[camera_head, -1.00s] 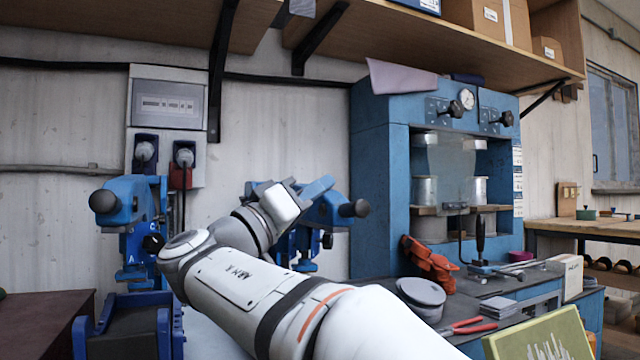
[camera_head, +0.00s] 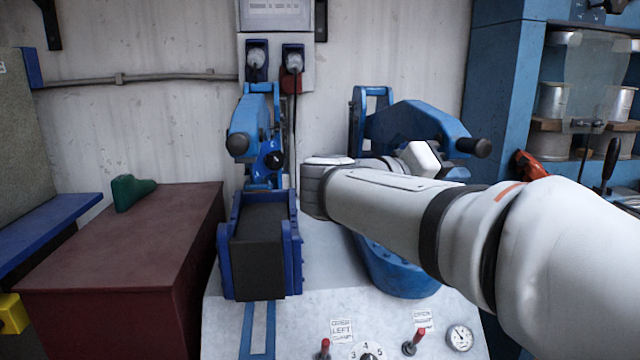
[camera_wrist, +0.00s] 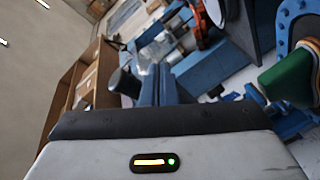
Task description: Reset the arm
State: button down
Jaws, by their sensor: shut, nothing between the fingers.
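My white arm reaches in from the right in the head view, and its wrist (camera_head: 420,158) is in front of the right-hand blue machine (camera_head: 415,130). In the wrist view my gripper (camera_wrist: 163,70) shows as two blue fingers close together, with nothing between them. Most of the fingers are hard to pick out against the blue machine in the head view. At the right of the wrist view is a green piece with a white and brown layer (camera_wrist: 290,78), apart from the fingers.
A left blue machine (camera_head: 256,135) stands behind a dark blue-framed block (camera_head: 262,235). A panel with red-tipped levers (camera_head: 412,342) and dials is in front. A dark red cabinet (camera_head: 120,250) bearing a green form (camera_head: 130,190) is at left.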

jog(key=s+f+n+g+y+p, duration=0.4)
jog(key=s+y+p, duration=0.6)
jog(key=p, duration=0.5)
jog(key=s+a+m+y+p, duration=0.1)
jog(key=s+a+y+p, duration=0.4)
jog(key=p, duration=0.4)
jog(key=shift+a+f+m+y, duration=0.15)
jog(key=shift+f+m+y, duration=0.1)
jog(key=shift+m+y, duration=0.15)
jog(key=shift+s, duration=0.1)
